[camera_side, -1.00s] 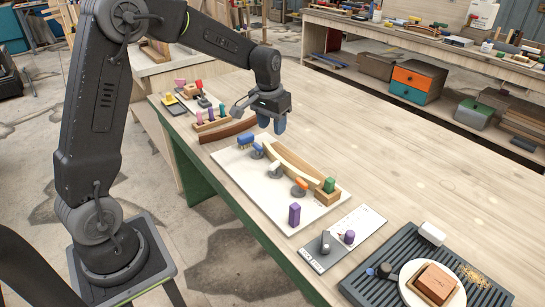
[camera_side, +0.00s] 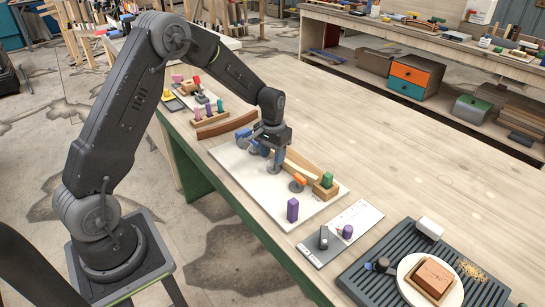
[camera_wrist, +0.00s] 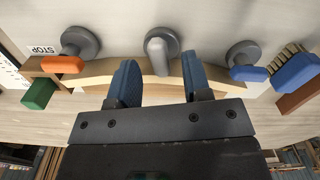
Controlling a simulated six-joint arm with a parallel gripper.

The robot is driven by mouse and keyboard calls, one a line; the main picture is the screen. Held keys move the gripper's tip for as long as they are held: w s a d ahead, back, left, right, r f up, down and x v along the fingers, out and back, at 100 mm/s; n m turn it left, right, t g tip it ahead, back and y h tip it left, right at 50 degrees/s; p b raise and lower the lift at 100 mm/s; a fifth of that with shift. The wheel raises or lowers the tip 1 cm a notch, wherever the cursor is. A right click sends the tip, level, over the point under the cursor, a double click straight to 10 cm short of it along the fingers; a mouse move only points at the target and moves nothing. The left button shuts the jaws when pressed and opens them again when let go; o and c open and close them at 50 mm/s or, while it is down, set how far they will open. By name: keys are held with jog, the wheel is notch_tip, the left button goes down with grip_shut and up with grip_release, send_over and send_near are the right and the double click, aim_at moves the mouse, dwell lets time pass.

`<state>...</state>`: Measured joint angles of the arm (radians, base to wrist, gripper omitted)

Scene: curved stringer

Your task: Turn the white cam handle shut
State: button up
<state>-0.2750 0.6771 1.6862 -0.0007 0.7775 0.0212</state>
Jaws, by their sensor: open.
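The white cam handle (camera_wrist: 161,50) sits on a round grey base in the middle of the wrist view. Its free end points down the picture toward the curved wooden strip (camera_wrist: 105,80). My gripper (camera_wrist: 159,70) is open, with one blue finger on each side of the handle's line and gaps to both. Contact is not visible. In the side view my gripper (camera_side: 270,153) is low over the white board, mostly hiding the white cam. The orange cam handle (camera_wrist: 63,65) is to the left and the blue cam handle (camera_wrist: 249,74) to the right.
A green block (camera_wrist: 39,94) and a blue brush (camera_wrist: 295,71) flank the strip. In the side view a purple block (camera_side: 292,210) stands on the white board (camera_side: 262,205). A dark ribbed tray (camera_side: 375,280) lies at the front right.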

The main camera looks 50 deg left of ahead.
jog(key=shift+f, duration=0.65)
